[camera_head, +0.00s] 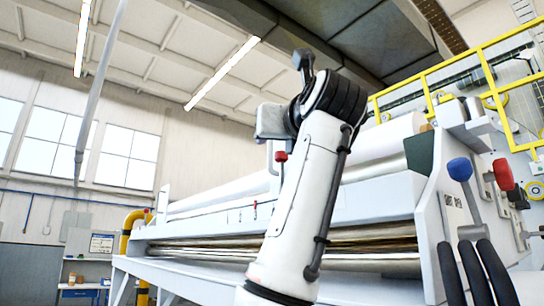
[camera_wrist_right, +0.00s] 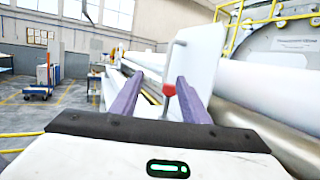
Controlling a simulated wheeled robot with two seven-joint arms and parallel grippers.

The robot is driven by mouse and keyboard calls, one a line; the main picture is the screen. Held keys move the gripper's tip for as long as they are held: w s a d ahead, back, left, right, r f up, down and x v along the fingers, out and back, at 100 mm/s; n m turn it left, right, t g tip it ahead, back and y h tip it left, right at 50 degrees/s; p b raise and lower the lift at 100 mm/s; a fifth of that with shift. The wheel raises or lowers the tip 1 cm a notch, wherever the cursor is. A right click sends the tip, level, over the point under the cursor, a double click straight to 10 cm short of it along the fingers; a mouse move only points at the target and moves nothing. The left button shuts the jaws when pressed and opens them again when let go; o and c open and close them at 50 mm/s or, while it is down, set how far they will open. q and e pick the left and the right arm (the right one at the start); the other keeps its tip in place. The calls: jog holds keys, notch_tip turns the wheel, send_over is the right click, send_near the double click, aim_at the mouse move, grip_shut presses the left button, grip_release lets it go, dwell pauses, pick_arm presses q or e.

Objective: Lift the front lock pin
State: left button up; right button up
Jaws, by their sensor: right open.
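A lock pin with a red collar (camera_wrist_right: 169,90) and a thin grey rod with a bent top shows in the right wrist view. It appears between the two purple fingers of my right gripper (camera_wrist_right: 160,80), which are spread apart and not closed on it. In the head view a red-knobbed pin (camera_head: 281,157) shows just left of my raised white arm, below its grey wrist end. The fingers are not clear there. Another small red-tipped pin (camera_head: 254,208) is farther along the machine. My left gripper is not in view.
The long white coil machine (camera_head: 380,203) with metal rollers (camera_head: 375,243) runs behind my arm. Blue (camera_head: 460,169) and red (camera_head: 503,174) knobbed levers stand at the right. A yellow railing (camera_head: 440,68) is above. Open floor and a blue cart (camera_wrist_right: 42,76) lie left in the wrist view.

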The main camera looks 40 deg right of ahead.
aim_at(276, 160)
jog(key=d+g, duration=0.1)
jog(key=d+f+g+y+p, duration=0.1)
jog(key=shift+s+d+y, duration=0.15)
jog(key=shift+d+y, duration=0.15)
jog(key=p+x, duration=0.2)
jog(key=x, duration=0.6)
jog(key=shift+p, duration=0.3)
jog(key=shift+x, duration=0.75)
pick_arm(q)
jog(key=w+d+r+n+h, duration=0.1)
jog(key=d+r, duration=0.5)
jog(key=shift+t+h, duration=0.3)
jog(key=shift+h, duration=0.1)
pick_arm(e)
jog(key=shift+f, duration=0.15)
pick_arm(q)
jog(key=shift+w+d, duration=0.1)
pick_arm(e)
grip_shut()
